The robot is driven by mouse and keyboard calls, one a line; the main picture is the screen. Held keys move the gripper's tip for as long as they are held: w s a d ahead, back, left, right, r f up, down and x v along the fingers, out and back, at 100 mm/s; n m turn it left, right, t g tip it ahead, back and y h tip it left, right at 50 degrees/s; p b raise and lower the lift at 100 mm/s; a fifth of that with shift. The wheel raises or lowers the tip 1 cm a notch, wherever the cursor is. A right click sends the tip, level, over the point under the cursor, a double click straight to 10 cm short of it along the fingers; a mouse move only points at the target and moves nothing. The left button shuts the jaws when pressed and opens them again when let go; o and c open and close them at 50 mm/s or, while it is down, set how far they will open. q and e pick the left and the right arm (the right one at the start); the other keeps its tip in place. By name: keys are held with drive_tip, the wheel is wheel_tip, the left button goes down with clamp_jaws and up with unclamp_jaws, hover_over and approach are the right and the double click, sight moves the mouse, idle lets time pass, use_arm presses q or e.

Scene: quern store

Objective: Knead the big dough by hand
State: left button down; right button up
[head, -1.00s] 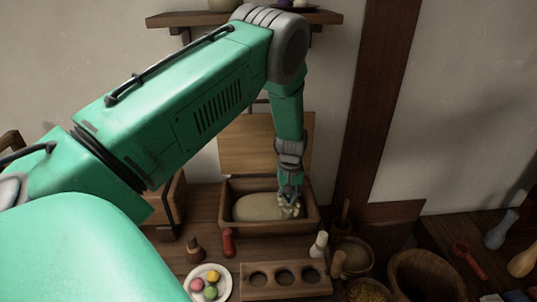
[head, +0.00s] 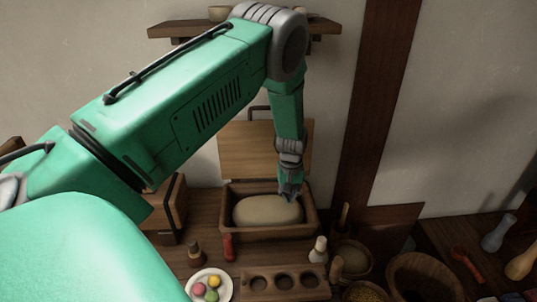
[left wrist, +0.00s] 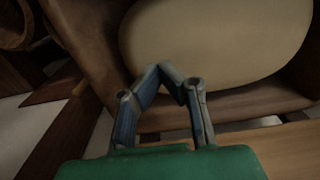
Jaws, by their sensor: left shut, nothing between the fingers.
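The big dough (head: 266,210) is a smooth beige oval lying in a wooden trough (head: 240,233). My left gripper (head: 290,196) is shut and empty over the right end of the dough, close to the trough's back side. In the left wrist view, its fingertips (left wrist: 170,68) meet beside the edge of the dough (left wrist: 215,40), and the trough wall (left wrist: 230,102) shows behind them. I cannot tell whether the fingertips touch the dough. My right gripper is not in view.
A plate with colored balls (head: 209,288), a wooden block with round hollows (head: 284,283), small bottles and bowls stand in front of the trough. A wooden board (head: 255,150) stands behind it. A wooden post (head: 375,110) rises at the right.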

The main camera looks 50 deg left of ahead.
use_arm(q)
drive_tip(key=shift+r, duration=0.1)
drive_tip(key=shift+r+p, duration=2.35)
drive_tip(key=shift+r, duration=0.65)
